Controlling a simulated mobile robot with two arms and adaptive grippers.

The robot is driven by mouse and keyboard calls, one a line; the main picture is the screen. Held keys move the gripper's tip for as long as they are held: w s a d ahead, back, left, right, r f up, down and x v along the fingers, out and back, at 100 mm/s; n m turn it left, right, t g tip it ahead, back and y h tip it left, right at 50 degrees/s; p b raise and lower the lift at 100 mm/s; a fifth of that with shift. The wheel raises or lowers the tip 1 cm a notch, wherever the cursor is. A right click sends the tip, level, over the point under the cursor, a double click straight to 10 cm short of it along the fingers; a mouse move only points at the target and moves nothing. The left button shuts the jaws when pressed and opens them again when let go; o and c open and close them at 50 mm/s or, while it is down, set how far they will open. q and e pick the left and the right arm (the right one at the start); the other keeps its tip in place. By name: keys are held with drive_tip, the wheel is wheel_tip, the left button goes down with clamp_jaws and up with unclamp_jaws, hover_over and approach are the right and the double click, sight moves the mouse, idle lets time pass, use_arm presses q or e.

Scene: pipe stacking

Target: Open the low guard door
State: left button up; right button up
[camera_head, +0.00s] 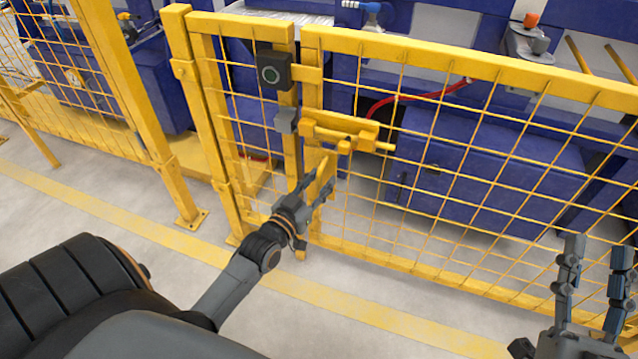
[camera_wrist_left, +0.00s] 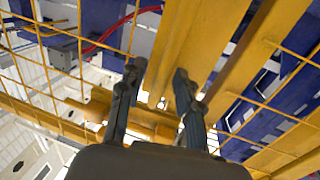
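The low guard door (camera_head: 460,62) is a yellow mesh panel on the right in the head view, standing in line beside the narrower fence panel (camera_head: 243,28). A yellow sliding latch (camera_head: 340,133) with a rod is mounted near the door's left edge. A yellow handle piece (camera_head: 322,172) stands below it. My left gripper (camera_head: 317,178) is at this handle piece, fingers apart. In the left wrist view the two fingers (camera_wrist_left: 158,72) are spread, with yellow bars behind and between them. Contact cannot be told. My right gripper (camera_head: 598,245) is open and empty at lower right.
Blue machine cabinets (camera_head: 480,165) stand behind the mesh. A yellow floor line (camera_head: 370,312) crosses the clear grey floor in front.

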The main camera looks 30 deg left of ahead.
use_arm(q)
clamp_jaws()
idle(0.3)
